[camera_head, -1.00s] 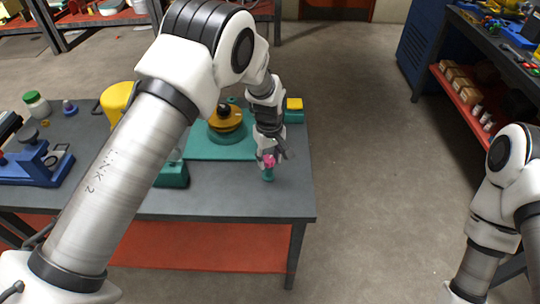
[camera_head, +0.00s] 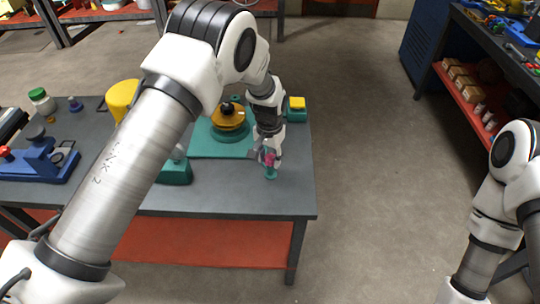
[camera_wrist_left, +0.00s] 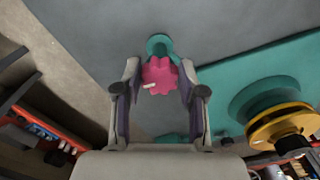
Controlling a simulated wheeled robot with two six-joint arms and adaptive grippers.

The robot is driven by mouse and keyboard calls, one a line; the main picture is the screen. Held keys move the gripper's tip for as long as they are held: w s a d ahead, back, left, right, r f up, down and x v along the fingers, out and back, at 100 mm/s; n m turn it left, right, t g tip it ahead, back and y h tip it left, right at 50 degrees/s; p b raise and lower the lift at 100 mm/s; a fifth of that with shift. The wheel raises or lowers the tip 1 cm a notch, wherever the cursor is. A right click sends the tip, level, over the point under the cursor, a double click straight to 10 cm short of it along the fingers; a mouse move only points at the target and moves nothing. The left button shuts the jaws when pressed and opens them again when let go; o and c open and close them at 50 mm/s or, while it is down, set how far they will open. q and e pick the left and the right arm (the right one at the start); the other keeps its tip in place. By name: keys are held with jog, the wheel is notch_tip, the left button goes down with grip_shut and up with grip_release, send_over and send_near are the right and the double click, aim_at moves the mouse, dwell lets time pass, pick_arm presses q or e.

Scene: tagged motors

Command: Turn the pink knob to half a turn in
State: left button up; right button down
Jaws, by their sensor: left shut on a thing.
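The pink knob (camera_wrist_left: 160,75) has a scalloped rim and a small white mark, and sits on a teal base (camera_wrist_left: 160,43). In the head view the pink knob (camera_head: 269,158) is partly hidden by my left gripper (camera_head: 265,157), and its teal base (camera_head: 271,174) stands near the right front corner of the table. In the left wrist view my left gripper (camera_wrist_left: 160,82) has its two fingers on either side of the knob, shut on it. My right gripper is out of view; only my right arm shows at the right edge.
The grey table (camera_head: 235,196) also bears a yellow and teal wheel (camera_head: 229,120) on a teal mat, a teal block with a yellow top (camera_head: 296,107), a blue vise (camera_head: 40,163) and a yellow container (camera_head: 121,98). Open floor lies to the right.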

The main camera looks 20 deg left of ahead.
pick_arm(q)
jog(key=m, duration=0.4)
jog(key=shift+s+a+f+m+p, duration=0.1)
jog(key=shift+a+f+m+p, duration=0.05)
jog(key=shift+m+p, duration=0.15)
jog(key=m, duration=0.3)
jog(key=shift+m, duration=0.4)
jog(key=m, duration=0.2)
jog(key=m+p, duration=0.1)
jog(key=m, duration=0.1)
jog(key=shift+w+a, duration=0.15)
jog(key=shift+w, duration=0.05)
jog(key=m, duration=0.4)
jog(key=shift+w+f+m, duration=0.1)
jog(key=shift+m, duration=0.2)
jog(key=o, duration=1.1)
jog(key=shift+o, duration=0.2)
jog(key=shift+w, duration=0.2)
